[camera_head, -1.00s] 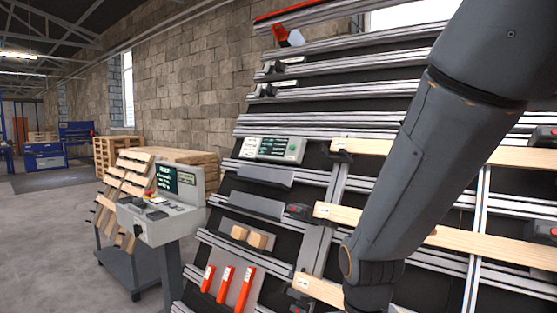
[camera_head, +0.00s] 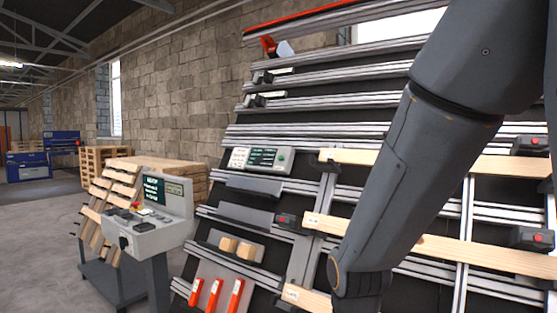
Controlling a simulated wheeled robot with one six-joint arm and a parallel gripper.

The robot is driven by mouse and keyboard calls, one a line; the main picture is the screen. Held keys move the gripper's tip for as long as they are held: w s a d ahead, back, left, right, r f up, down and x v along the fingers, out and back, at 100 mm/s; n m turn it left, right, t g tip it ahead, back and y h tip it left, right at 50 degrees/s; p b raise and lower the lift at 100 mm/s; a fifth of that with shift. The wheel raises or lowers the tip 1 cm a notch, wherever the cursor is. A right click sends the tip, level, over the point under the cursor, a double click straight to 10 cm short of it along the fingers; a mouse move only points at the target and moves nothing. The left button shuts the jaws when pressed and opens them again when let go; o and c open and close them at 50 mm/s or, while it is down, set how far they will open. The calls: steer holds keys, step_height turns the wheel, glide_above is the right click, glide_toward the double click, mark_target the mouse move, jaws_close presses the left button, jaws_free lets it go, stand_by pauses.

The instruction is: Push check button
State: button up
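A light grey panel (camera_head: 240,158) with a dark screen is mounted on the slanted rail rack, left of my arm. A small round green button (camera_head: 281,157) sits at its right end. I cannot read a label on it. A grey control console (camera_head: 155,237) stands left of the rack, with a lit screen (camera_head: 153,190), a red knob (camera_head: 136,205) and small controls too small to tell apart. My arm crosses the right half of the view and runs out at the bottom edge. My gripper is out of view, so its state is hidden.
The slanted rack (camera_head: 300,104) holds wooden boards (camera_head: 400,160), red-buttoned clamps (camera_head: 287,220), small wood blocks (camera_head: 228,244) and orange-red handles (camera_head: 215,293). Pallets are stacked by the brick wall. Floor at the left is clear.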

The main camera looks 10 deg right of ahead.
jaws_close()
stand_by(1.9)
